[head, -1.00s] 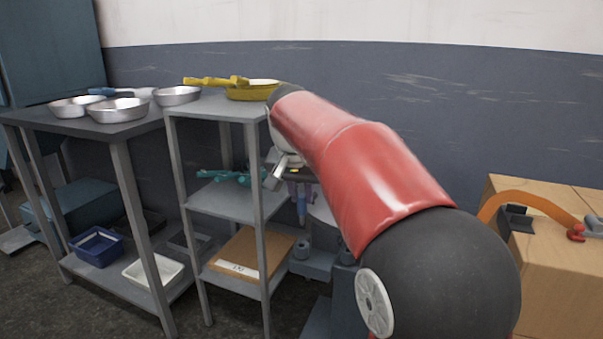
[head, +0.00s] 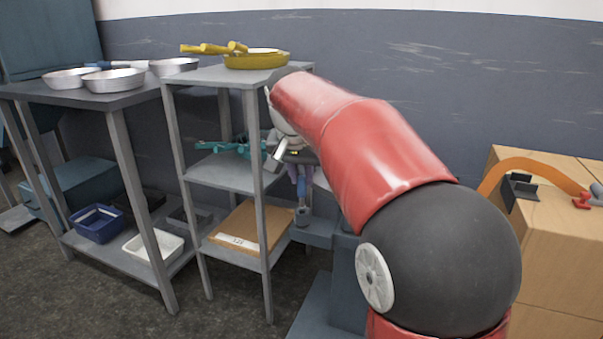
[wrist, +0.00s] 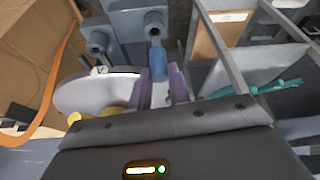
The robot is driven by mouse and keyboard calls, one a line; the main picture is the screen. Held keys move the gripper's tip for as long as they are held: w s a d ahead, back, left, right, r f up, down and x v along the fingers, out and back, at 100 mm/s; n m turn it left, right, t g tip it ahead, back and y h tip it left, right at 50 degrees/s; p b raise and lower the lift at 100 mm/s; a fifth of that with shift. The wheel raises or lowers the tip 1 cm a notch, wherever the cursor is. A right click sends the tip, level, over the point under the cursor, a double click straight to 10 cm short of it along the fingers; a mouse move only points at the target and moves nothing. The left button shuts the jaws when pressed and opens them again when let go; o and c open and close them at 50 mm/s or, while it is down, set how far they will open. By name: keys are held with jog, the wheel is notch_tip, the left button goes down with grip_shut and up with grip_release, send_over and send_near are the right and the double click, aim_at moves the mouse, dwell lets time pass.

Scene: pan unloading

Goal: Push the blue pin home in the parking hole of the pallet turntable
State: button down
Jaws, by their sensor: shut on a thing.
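My gripper (wrist: 161,88) is shut on the blue pin (wrist: 158,62), which sits between its two purple fingers. In the head view my gripper (head: 300,178) and the blue pin (head: 302,191) show small beside the middle shelf, and the pin hangs about upright. Its lower end is at a grey round socket (wrist: 153,27), which also shows in the head view (head: 302,217). I cannot tell how deep the tip is in. A second grey socket (wrist: 97,42) is to the left. The pale turntable disc (wrist: 88,92) lies left of the fingers, partly hidden by my gripper.
A grey shelf (head: 235,75) stands close left of my gripper, with a yellow pan (head: 257,61) on top and teal pieces (head: 225,147) below. Metal pans (head: 113,80) stand on the left table.

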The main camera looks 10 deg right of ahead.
aim_at(301, 187)
jog(key=shift+f, duration=0.2)
jog(key=shift+f+b, duration=1.3)
jog(key=shift+f, duration=0.5)
dwell(1.1)
jog(key=c, duration=1.2)
grip_release()
jog(key=shift+c, duration=0.2)
jog(key=p+v, duration=0.1)
jog(key=v, duration=0.5)
jog(key=shift+s+a+r, duration=0.1)
jog(key=shift+r, duration=0.3)
jog(key=shift+s+r, duration=0.2)
jog(key=shift+r, duration=0.25)
jog(key=shift+s, duration=0.15)
